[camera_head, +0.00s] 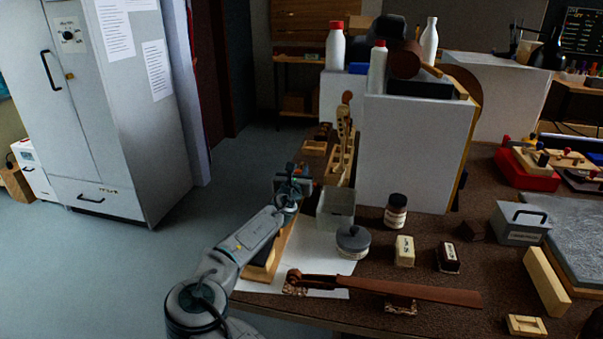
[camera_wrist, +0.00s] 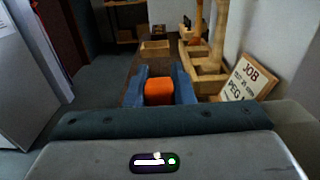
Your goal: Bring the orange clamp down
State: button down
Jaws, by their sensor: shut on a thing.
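The orange clamp (camera_wrist: 158,91) shows in the wrist view as a small orange block between the two blue fingers of my gripper (camera_wrist: 160,88). My gripper is shut on it. The rest of the clamp is hidden behind the fingers and wrist. In the head view my gripper (camera_head: 291,184) is over the left edge of the brown bench (camera_head: 450,285), left of a grey open box (camera_head: 335,209).
A wooden rack with scrolled necks (camera_head: 342,150) stands just behind my gripper. A dark round-lidded jar (camera_head: 353,242), a brown bottle (camera_head: 396,211) and a violin neck (camera_head: 400,289) are on the bench. A job sign (camera_wrist: 247,79) stands right of the gripper.

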jog(key=shift+a, duration=0.1)
jog(key=c, duration=1.2)
grip_release()
jog(key=shift+c, duration=0.2)
jog(key=v, duration=1.3)
jog(key=shift+s, duration=0.35)
jog(key=shift+a, duration=0.15)
